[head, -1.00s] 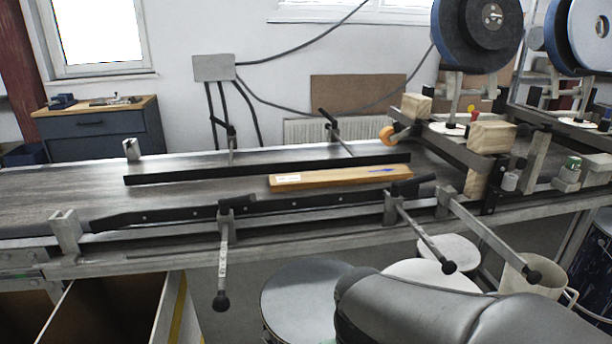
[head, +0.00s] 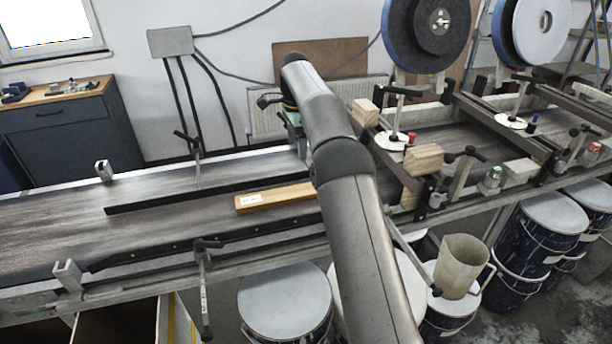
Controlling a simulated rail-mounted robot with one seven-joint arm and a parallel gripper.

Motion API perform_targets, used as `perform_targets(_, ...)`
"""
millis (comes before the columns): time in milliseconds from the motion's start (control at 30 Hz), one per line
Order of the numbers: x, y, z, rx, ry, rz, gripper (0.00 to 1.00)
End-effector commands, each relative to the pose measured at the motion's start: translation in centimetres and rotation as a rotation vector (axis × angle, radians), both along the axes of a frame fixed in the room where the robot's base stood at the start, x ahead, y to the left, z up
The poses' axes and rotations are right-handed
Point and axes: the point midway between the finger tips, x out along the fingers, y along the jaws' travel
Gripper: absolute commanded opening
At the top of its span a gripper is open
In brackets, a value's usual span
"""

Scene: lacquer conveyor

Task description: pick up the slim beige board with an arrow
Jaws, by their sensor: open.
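The slim beige board (head: 278,196) lies flat on the conveyor belt, between the two black guide rails. A white label shows near its left end. Its right end is hidden behind my arm, so the arrow is not visible now. My gripper (head: 303,148) hangs from the bent end of my arm, above and behind the board, close to the far guide rail. It is partly hidden by my arm. It is open, apart from the board and holds nothing that I can see.
The far black guide rail (head: 215,195) and the near rail (head: 170,248) run on both sides of the board. Wooden blocks (head: 424,160) and large tape reels (head: 427,35) stand to the right. The belt (head: 60,215) is clear to the left.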

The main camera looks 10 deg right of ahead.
Motion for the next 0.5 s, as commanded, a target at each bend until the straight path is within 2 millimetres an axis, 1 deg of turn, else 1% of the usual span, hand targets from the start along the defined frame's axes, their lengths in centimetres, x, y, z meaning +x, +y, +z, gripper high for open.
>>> perform_targets(33, 0.3, 0.0, 0.3, 0.001, -0.001, -0.018, 0.8)
perform_targets(67, 0.4, 0.0, 0.1, 0.001, -0.001, -0.026, 0.8)
perform_targets(167, 0.5, 0.0, -1.0, 0.001, 0.001, -0.036, 0.8)
perform_targets(500, 0.4, -0.1, -8.0, 0.001, 0.001, -0.034, 0.8)
